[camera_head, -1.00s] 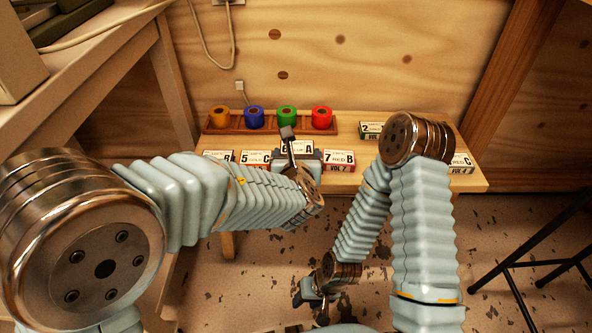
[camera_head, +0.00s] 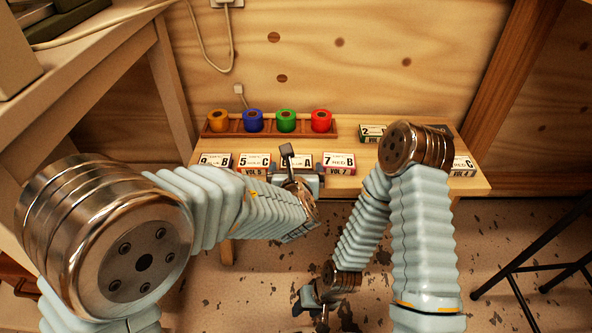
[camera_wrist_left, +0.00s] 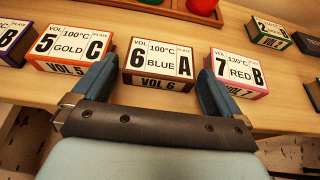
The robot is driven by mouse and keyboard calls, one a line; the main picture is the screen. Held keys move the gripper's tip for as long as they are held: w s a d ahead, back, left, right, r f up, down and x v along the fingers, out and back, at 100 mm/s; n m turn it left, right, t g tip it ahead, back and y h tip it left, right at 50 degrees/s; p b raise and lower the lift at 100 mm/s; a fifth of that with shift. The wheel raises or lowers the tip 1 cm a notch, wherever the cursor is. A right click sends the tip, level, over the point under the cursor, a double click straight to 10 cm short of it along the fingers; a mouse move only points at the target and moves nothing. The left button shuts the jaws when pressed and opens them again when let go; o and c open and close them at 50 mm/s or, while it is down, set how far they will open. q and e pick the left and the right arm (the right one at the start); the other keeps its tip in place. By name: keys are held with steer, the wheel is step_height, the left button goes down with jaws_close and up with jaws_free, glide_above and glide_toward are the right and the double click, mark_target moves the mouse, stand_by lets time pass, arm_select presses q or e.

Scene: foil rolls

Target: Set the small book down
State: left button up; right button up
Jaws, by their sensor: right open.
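The small brown book marked 6 BLUE A, VOL 6 (camera_wrist_left: 158,62) stands on the low wooden table in line with its neighbours. In the head view its label (camera_head: 300,160) is partly covered by my left gripper (camera_head: 297,174). In the left wrist view my left gripper (camera_wrist_left: 160,88) is open, one blue finger on each side of the book, with gaps between fingers and book. My right gripper (camera_head: 314,296) is open and empty, low over the floor in front of the table.
Orange VOL 5 (camera_wrist_left: 70,48) stands left of the book and pink VOL 7 (camera_wrist_left: 237,73) right of it, each close to a finger. A rack (camera_head: 270,133) of coloured foil rolls stands behind. Green VOL 2 (camera_head: 371,133) is back right. A stool (camera_head: 520,268) stands at the right.

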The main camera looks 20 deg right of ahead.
arm_select(q)
steer(key=shift+r, duration=0.25)
steer(key=p+v, duration=0.2)
steer(key=v, duration=1)
